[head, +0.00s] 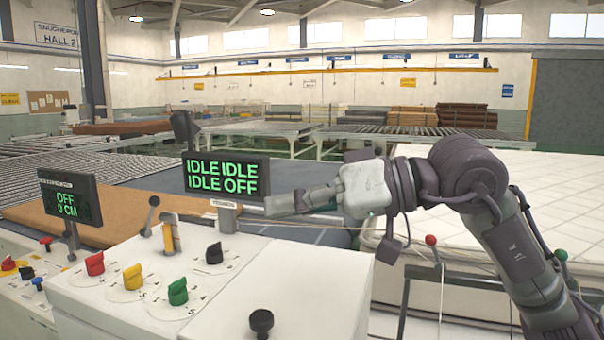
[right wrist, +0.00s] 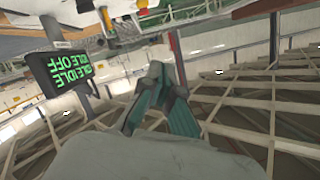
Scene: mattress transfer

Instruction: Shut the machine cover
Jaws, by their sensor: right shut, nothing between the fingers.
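The white machine console (head: 250,285) stands at the front, with a flat top carrying knobs and a lever. I cannot tell which part is the machine cover or how it stands. In the right wrist view the gripper (right wrist: 163,85) shows closed teal pads, and the display (right wrist: 69,70) appears tilted at the left. My left gripper is not in view.
Red (head: 95,263), yellow (head: 132,277), green (head: 178,291) and black (head: 214,254) knobs and a yellow-handled lever (head: 169,236) stand up from the console. A second display (head: 69,196) reads OFF. A white quilted mattress (head: 540,190) lies at the right. Roller conveyors fill the hall behind.

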